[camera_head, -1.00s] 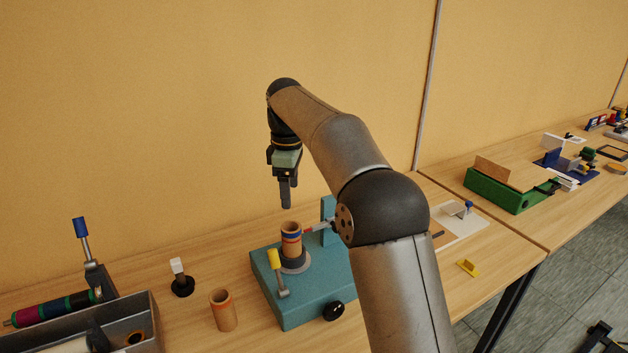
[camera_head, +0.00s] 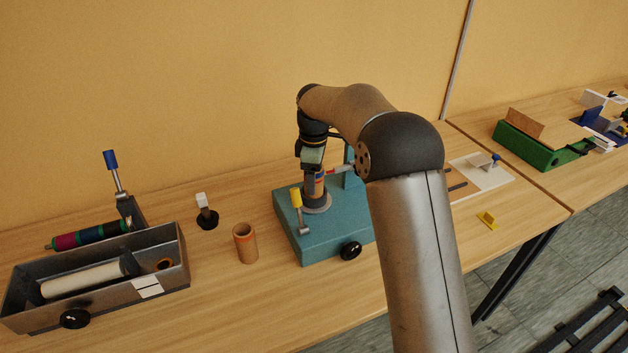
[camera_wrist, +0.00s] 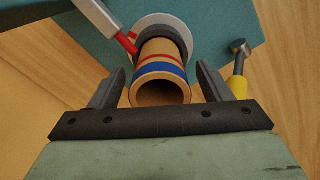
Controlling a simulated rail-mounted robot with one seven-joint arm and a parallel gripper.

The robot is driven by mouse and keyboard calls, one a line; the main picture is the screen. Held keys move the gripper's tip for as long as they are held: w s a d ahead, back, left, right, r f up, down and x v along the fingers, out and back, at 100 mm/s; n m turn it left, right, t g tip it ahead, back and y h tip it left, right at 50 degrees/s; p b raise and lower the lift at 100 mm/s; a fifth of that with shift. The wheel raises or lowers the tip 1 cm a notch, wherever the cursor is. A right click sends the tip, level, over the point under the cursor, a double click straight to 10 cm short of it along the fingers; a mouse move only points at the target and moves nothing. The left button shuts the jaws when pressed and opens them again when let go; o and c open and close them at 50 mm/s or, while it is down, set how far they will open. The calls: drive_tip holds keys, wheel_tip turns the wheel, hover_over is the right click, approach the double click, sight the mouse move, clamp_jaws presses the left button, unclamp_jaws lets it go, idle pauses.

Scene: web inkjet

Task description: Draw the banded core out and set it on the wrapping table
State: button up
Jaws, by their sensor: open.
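The banded core (camera_head: 320,187) is a tan tube with a red and a blue band, standing upright on a grey collar on the teal fixture (camera_head: 338,232). In the wrist view the core (camera_wrist: 161,72) shows its hollow end facing me. My gripper (camera_head: 314,184) is pointing down at the core, and in the head view it partly hides it. In the wrist view my gripper (camera_wrist: 160,80) is open, with one finger on each side of the core and gaps visible. A green base with a tan board (camera_head: 540,138) stands at the right; I cannot tell if it is the wrapping table.
A red-tipped arm (camera_wrist: 126,41) reaches close to the core. A yellow-handled lever (camera_head: 297,203) stands at the fixture's front left. A plain tube (camera_head: 245,244), a black-based white post (camera_head: 206,213) and a grey tray (camera_head: 160,255) are left. A white board (camera_head: 480,178) lies right.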

drive_tip(key=shift+f, duration=1.3)
drive_tip(key=c, duration=1.1)
drive_tip(key=shift+r, duration=0.15)
drive_tip(key=shift+r+p, duration=1.9)
drive_tip(key=shift+r, duration=0.5)
